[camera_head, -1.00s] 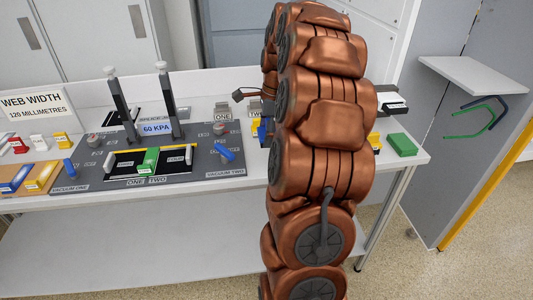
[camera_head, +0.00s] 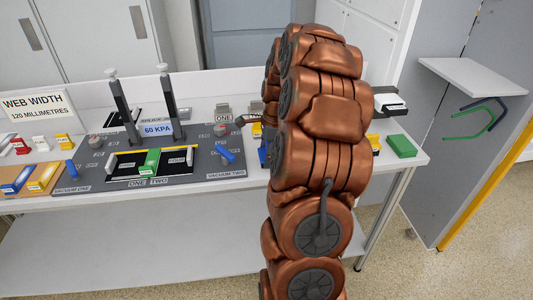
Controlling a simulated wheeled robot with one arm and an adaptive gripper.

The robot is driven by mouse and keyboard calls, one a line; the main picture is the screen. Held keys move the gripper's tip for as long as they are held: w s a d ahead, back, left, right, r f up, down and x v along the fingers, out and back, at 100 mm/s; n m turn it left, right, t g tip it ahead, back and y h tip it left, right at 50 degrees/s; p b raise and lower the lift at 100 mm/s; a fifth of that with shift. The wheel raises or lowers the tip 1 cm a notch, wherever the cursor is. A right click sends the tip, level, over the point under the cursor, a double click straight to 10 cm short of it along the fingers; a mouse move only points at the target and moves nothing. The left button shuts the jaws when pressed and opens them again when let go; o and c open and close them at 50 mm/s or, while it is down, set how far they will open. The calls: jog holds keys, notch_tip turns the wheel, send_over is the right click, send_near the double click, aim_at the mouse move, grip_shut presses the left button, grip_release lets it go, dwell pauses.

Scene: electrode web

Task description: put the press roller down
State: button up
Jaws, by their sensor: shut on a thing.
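A small dark tool with a short end block (camera_head: 240,121) sticks out to the left from behind my copper-coloured arm. It looks like the press roller, low over the right part of the bench, by the small grey stands. Whether it touches the bench top cannot be told. My gripper is hidden behind my own arm links, so its fingers and its hold on the tool do not show.
The white bench (camera_head: 225,187) carries a dark panel (camera_head: 113,182) with two upright posts, a green block (camera_head: 149,162) and a blue lever (camera_head: 225,154). A green box (camera_head: 401,146) lies at the right end. A small wall shelf (camera_head: 474,76) is farther right.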

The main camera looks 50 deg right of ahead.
jog(key=o, duration=1.2)
notch_tip(320, 180, up, 12)
jog(key=s+d+b, duration=0.1)
jog(key=shift+d, duration=0.25)
jog(key=s+a+n+g, duration=0.1)
jog(key=s+a+n, duration=0.1)
jog(key=a+n, duration=0.65)
jog(key=s+a+n+g, duration=0.1)
jog(key=s+a+n, duration=0.2)
jog(key=a, duration=1)
jog(key=s+a+f+n, duration=0.4)
jog(key=s+a+n, duration=0.2)
jog(key=s, duration=0.3)
jog(key=s+a+f+n+g+h, duration=0.1)
jog(key=s+a+f+n, duration=0.3)
jog(key=s+a+n, duration=0.2)
jog(key=s+n, duration=0.2)
jog(key=s, duration=0.1)
jog(key=shift+r, duration=0.15)
